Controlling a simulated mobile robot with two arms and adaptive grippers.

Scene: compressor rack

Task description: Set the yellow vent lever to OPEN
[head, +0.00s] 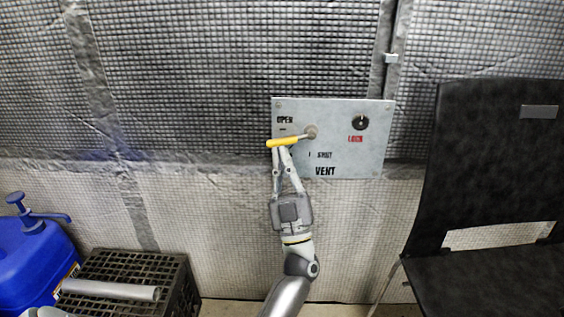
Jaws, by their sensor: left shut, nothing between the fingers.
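The yellow vent lever (283,142) sits on a grey metal panel (350,165) on the wall, in the head view. It turns on a round grey pivot (311,131) and its yellow handle points left, sloping slightly down. The OPEN label is above the handle's end, with a small mark below the label. The SHUT label is below the pivot. My left gripper (281,150) is shut, with its fingertips right at the underside of the yellow handle. Whether they touch it I cannot tell. My right gripper is not in view.
A black lock knob (360,122) with a red label is on the panel's right. A black chair (480,180) stands close on the right. A blue jug (35,250) and a black crate (130,262) with a grey tube (110,290) are at lower left.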

